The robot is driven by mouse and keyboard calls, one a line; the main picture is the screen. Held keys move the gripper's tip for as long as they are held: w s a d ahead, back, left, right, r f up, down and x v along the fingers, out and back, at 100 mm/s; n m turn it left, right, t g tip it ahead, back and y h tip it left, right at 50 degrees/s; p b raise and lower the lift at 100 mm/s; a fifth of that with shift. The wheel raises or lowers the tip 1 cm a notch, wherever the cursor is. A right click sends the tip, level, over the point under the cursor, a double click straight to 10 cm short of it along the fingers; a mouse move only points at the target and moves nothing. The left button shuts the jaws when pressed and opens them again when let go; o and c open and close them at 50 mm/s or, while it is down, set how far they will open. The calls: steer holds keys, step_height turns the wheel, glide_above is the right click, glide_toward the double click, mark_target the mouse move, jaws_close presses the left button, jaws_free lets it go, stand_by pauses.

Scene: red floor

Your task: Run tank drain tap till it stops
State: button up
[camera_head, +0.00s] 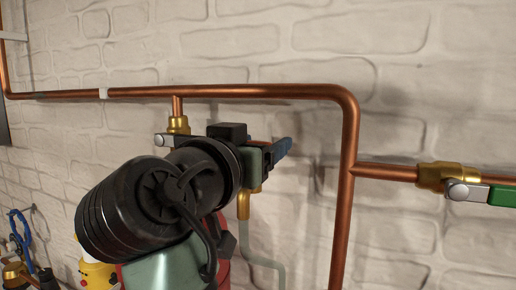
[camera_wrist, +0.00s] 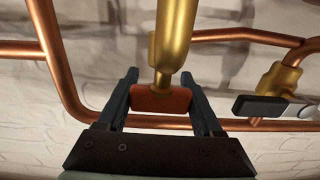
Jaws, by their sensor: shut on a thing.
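A brass tap body (camera_wrist: 174,45) runs down the middle of the wrist view. A red-orange handle piece (camera_wrist: 165,100) sits at its lower end, between the two dark fingers of my gripper (camera_wrist: 163,98). The fingers are shut on this handle, one on each side. In the head view my gripper (camera_head: 282,150) points away toward the brick wall, with blue-grey fingertips showing past its body. A brass spout (camera_head: 243,205) hangs just below it. My wrist hides the red-orange handle and most of the tap in the head view.
A copper pipe (camera_head: 235,92) runs along the wall and bends down right of my gripper. Another brass valve (camera_head: 447,177) with a green lever (camera_head: 502,196) is at right. A brass fitting (camera_head: 178,125) is behind my wrist. A yellow object (camera_head: 97,274) stands lower left.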

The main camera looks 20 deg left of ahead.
steer(key=shift+h, duration=0.3)
steer(key=o, duration=1.4)
steer(key=shift+c, duration=0.2)
steer(key=s+b, duration=0.1)
steer(key=s, duration=1.2)
steer(key=shift+a, duration=0.3)
